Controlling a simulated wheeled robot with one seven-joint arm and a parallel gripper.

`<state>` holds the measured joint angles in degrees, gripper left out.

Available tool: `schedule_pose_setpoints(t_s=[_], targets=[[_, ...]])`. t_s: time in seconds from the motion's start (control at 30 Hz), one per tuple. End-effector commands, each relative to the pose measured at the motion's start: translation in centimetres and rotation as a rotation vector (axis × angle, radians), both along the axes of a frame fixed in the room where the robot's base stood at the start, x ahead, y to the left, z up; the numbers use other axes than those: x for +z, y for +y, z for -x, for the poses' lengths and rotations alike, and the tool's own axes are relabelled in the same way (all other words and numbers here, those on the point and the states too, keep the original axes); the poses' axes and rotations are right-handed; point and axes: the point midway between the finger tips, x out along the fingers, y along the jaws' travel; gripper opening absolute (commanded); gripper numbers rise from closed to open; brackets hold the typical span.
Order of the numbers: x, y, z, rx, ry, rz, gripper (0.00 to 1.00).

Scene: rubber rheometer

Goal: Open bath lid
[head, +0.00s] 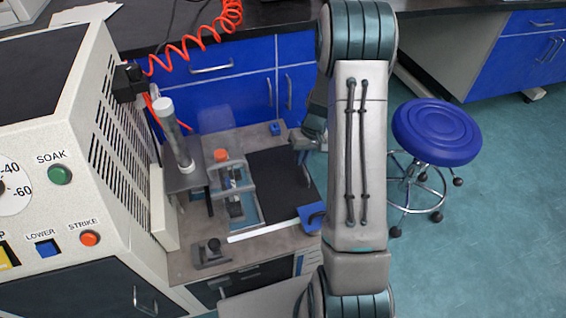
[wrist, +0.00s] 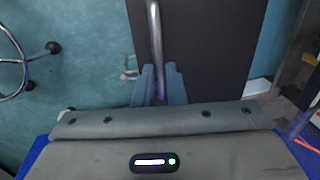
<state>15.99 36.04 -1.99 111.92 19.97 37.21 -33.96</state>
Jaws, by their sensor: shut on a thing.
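In the wrist view, the two blue-grey fingers of my gripper (wrist: 160,84) are closed around a slim metal bar (wrist: 155,28). The bar runs along the left side of a dark flat panel (wrist: 205,50), which looks like the bath lid. In the head view, a black flat panel (head: 283,185) lies on the bench beside the test fixture; it may be the same lid. I cannot tell whether the lid is raised.
The fixture (head: 230,185) with an orange knob stands left of the black panel. The control cabinet (head: 60,150) fills the left. A blue stool (head: 436,132) stands right of my arm, with open teal floor around it. An orange coiled hose (head: 190,45) hangs at the back.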

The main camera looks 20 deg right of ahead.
Motion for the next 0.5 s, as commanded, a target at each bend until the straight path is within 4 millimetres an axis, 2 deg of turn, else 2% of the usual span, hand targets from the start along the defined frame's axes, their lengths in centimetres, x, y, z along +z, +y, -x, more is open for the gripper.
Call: schedule_pose_setpoints(t_s=[0.03, 0.2, 0.3, 0.5], targets=[[0.0, -1.4, 0.0, -0.006, -0.002, 0.002, 0.00], [0.0, -4.5, 0.0, -0.003, -0.001, 0.002, 0.00], [0.0, -5.6, 0.0, -0.002, -0.001, 0.001, 0.00], [0.0, -6.5, 0.0, 0.000, -0.001, 0.001, 0.00]])
